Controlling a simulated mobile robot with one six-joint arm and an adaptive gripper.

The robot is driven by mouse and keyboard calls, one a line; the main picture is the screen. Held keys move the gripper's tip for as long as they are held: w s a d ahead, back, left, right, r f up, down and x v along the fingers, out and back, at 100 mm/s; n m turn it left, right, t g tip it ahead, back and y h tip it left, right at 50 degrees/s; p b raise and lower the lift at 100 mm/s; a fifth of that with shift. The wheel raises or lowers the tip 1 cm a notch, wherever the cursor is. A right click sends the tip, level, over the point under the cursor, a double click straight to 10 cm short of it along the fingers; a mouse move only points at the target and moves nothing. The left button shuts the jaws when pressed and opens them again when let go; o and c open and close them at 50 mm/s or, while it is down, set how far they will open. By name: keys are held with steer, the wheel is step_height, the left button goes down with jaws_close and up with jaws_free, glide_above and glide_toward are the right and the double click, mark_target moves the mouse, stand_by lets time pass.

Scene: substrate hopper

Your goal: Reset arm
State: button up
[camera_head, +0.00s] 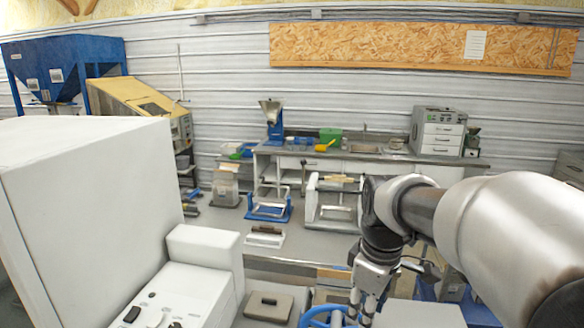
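My arm reaches in from the right edge and bends down at the wrist. My gripper (362,306) points downward near the bottom of the picture, right of centre. Its fingers are small and partly merge with the things behind them, so I cannot tell whether they are open or shut. A blue curved, wheel-like part (325,318) shows just left of the fingers, cut off by the bottom edge. I cannot tell whether the gripper touches it.
A large white machine (85,205) fills the left front. A grey lidded block (268,306) lies left of my gripper. Behind are a white-framed device (333,203), a blue-based stand (268,210) and a back counter (350,153) with a drawer cabinet (437,132). A blue hopper (65,65) stands far left.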

steer(key=s+f+m+t+b, duration=0.1)
steer(key=s+f+m+b, duration=0.2)
steer(key=s, duration=0.7)
steer(key=s+f+m+t+b, duration=0.1)
steer(key=s+f+m+b, duration=0.3)
steer(key=s+m, duration=0.3)
steer(key=s+f, duration=0.1)
steer(key=s, duration=0.3)
steer(key=shift+f+t, duration=0.35)
steer(key=shift+t, duration=0.05)
